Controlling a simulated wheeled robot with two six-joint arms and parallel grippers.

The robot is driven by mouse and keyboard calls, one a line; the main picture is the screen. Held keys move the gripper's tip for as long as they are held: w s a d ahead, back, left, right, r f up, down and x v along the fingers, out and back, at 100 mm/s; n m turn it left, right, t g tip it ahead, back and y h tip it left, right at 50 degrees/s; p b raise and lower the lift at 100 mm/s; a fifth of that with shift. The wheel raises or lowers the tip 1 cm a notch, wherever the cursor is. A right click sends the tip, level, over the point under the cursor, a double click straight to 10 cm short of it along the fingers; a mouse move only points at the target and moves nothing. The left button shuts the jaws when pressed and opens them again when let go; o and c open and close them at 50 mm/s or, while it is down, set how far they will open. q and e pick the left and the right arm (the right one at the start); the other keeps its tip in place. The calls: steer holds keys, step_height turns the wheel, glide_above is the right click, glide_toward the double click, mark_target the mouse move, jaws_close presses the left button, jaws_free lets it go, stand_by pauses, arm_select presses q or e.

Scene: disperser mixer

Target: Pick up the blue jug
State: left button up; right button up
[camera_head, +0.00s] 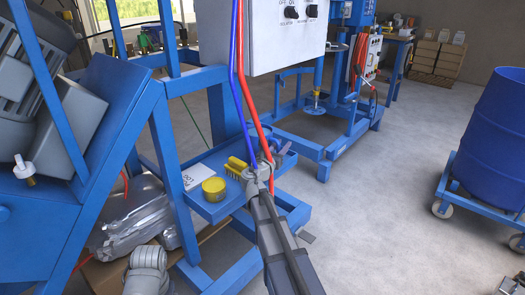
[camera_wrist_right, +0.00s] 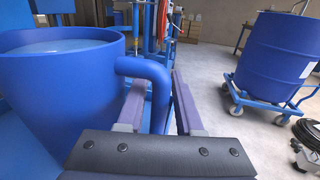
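The blue jug (camera_wrist_right: 60,95) fills the left of the right wrist view, upright and holding a pale blue liquid. Its curved handle (camera_wrist_right: 155,80) faces my right gripper. The fingers of my right gripper (camera_wrist_right: 157,100) stand on either side of the handle, apart, and do not look closed on it. My left gripper is not in view.
A yellow tin (camera_head: 214,189), a yellow brush (camera_head: 236,167) and a white label card (camera_head: 197,175) are on the shelf. Red and blue cables (camera_head: 246,90) hang from a control box (camera_head: 270,35) close to my gripper. A blue drum (camera_head: 496,125) stands on a wheeled dolly at right.

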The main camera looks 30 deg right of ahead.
jaws_close()
stand_by(0.4)
steer(key=shift+r, duration=0.15)
